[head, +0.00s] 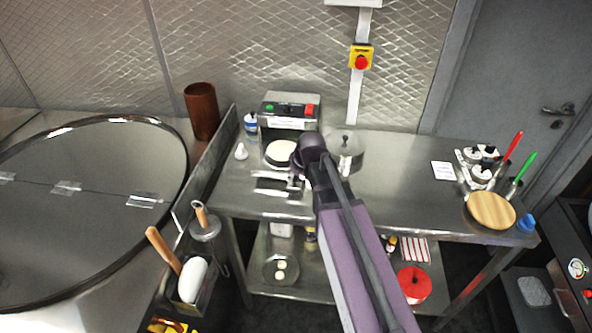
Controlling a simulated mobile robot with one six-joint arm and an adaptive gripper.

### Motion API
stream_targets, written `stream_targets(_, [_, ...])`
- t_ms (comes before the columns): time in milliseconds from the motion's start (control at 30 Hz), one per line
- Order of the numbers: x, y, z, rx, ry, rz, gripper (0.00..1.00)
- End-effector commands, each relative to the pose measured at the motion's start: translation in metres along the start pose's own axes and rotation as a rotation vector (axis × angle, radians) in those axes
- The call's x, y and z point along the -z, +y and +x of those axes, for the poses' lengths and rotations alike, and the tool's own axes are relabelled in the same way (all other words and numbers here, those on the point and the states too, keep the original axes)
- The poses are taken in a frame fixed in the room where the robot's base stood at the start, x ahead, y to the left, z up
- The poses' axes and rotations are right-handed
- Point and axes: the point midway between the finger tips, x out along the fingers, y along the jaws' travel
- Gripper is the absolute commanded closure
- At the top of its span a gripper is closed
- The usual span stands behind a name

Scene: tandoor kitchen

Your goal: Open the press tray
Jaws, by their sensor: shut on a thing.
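The press (288,112) stands at the back left of the steel table, with a green and a red button on its front. A pale round plate (280,152) lies in front of it. The press tray (272,187) appears as a flat metal piece at the front, left of my arm. My gripper (296,184) is at the tray's right side, small and partly hidden by my purple arm. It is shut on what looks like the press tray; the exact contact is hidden.
A steel pot (346,150) stands close behind my arm. A white cone (240,152) and a blue-white bottle (250,123) are left of the press. A wooden board (491,211) and utensils are at the right. The table between is mostly clear.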

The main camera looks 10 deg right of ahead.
Motion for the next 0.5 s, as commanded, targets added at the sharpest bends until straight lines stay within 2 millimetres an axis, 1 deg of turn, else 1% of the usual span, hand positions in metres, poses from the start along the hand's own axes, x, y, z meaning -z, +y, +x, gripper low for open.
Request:
stream_targets(400, [-0.0012, -0.0022, -0.0004, 0.001, 0.001, 0.003, 1.00])
stream_targets(433, [-0.0012, -0.0023, -0.0004, 0.001, 0.001, 0.003, 0.58])
stream_targets(467, [-0.0012, -0.0023, -0.0004, 0.000, 0.001, 0.003, 0.49])
stream_targets(500, [-0.0012, -0.0023, -0.0004, 0.000, 0.001, 0.003, 0.37])
